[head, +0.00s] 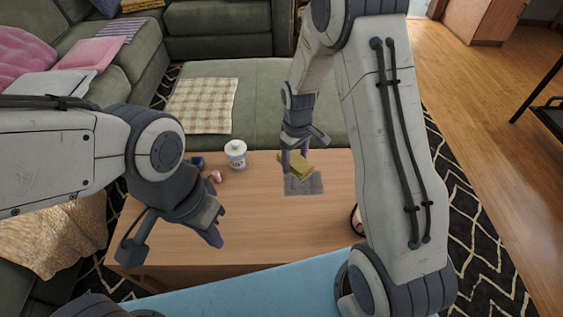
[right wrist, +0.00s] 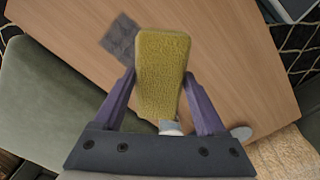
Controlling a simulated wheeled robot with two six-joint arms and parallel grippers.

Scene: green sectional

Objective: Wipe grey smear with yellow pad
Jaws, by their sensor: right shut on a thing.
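The grey smear (head: 306,186) is a dark square patch on the wooden table (head: 265,235). It also shows in the right wrist view (right wrist: 121,40). The yellow pad (head: 299,168) is in my right gripper (head: 298,160), just at the far edge of the smear in the head view. In the right wrist view the pad (right wrist: 161,70) sits between the two purple fingers of the right gripper (right wrist: 158,85). I cannot tell whether the pad touches the table. My left gripper (head: 168,240) hangs over the table's left part with nothing seen in it; its fingers look apart.
A white lidded jar (head: 235,154), a small pink item (head: 215,176) and a dark blue item (head: 196,162) stand at the table's back left. A green sofa (head: 215,75) borders the far side. The table's middle is clear.

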